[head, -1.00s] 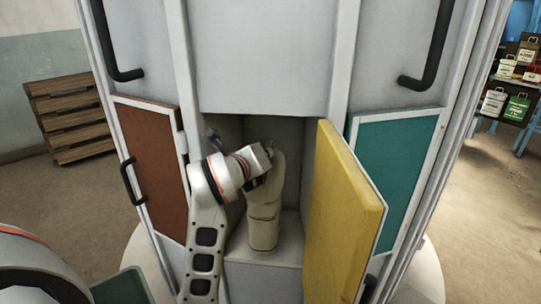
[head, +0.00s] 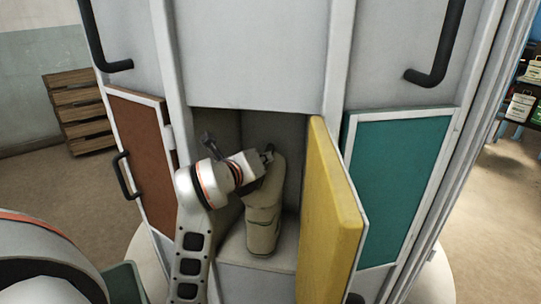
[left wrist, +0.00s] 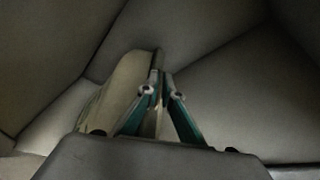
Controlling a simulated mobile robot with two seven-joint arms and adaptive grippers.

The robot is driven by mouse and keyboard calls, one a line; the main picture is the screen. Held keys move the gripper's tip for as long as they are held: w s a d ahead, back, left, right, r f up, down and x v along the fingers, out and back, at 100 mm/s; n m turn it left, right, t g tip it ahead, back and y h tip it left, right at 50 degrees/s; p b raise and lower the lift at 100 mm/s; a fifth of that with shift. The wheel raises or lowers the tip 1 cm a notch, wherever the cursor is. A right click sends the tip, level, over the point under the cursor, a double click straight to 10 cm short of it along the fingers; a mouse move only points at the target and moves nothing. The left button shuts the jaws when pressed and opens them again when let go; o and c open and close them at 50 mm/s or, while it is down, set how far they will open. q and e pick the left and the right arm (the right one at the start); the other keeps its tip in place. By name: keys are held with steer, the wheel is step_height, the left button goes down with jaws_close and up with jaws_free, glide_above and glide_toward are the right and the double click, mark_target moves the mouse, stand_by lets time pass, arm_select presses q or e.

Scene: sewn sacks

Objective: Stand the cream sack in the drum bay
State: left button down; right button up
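The cream sack (head: 264,222) is inside the open drum bay (head: 288,250), roughly upright, with its top leaning a little to the right. Its base appears to rest on the bay floor; I cannot tell how firmly. My left gripper (head: 267,154) reaches into the bay and is at the sack's top edge. In the left wrist view, the gripper's teal fingers (left wrist: 158,84) close together on the edge of the sack (left wrist: 122,82). My right gripper is not in view.
The yellow door (head: 331,215) stands open at the bay's right side. A brown panel (head: 142,175) with a black handle is on the left and a teal panel (head: 402,185) on the right.

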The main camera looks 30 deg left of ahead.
arm_select(q)
steer(key=shift+r, duration=0.2)
steer(key=c, duration=2.7)
jaws_free()
steer(key=shift+f, duration=0.3)
steer(key=o, duration=0.5)
steer(key=shift+s, duration=0.1)
steer(key=shift+c, duration=0.2)
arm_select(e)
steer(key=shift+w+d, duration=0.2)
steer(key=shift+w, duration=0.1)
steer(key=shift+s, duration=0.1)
